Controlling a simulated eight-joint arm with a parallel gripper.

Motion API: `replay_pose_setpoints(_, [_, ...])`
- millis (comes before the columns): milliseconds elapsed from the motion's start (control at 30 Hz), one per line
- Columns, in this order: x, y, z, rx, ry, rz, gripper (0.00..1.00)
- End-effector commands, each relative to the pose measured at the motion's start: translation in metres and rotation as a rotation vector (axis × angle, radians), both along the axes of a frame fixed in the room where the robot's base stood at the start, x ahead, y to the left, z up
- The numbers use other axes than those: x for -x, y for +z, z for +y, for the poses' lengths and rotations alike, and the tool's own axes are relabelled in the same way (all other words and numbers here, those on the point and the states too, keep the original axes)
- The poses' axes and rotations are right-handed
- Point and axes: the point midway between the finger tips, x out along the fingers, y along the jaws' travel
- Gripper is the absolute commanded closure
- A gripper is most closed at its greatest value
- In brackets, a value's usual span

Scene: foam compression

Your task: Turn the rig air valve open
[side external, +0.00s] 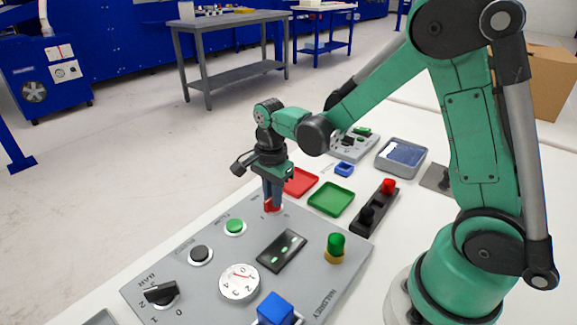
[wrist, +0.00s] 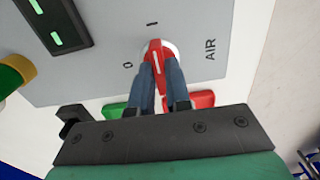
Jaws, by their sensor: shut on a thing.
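The air valve is a red handle (wrist: 155,48) with a white line, on a pale round base on the grey panel, next to the printed word AIR. In the wrist view the handle's visible end points roughly toward the I mark, and the 0 mark lies to its left. My gripper (wrist: 159,68) is shut on the red handle, one finger on each side. The fingers hide the handle's lower part. In the side view my gripper (side external: 272,199) reaches down to the red handle (side external: 267,206) at the panel's far end.
The grey panel (side external: 200,265) also carries a green button (side external: 235,227), a black button (side external: 200,254), a dial (side external: 239,282), a black selector (side external: 160,293) and a green knob (side external: 335,245). Red (side external: 301,182) and green (side external: 331,199) trays lie beyond the panel.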

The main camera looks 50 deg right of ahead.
Motion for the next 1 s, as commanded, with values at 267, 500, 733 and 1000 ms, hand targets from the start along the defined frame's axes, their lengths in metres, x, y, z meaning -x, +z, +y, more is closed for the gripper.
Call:
replay_pose_setpoints(267, [0.0,0.0,0.0,0.0,-0.001,0.0,0.55])
replay_pose_setpoints(500, [0.0,0.001,0.0,0.0,0.0,0.0,0.55])
replay_pose_setpoints(733, [0.0,0.026,0.0,0.0,0.0,0.0,0.55])
replay_pose_setpoints(1000, [0.0,0.053,0.0,0.0,-0.001,0.0,0.55])
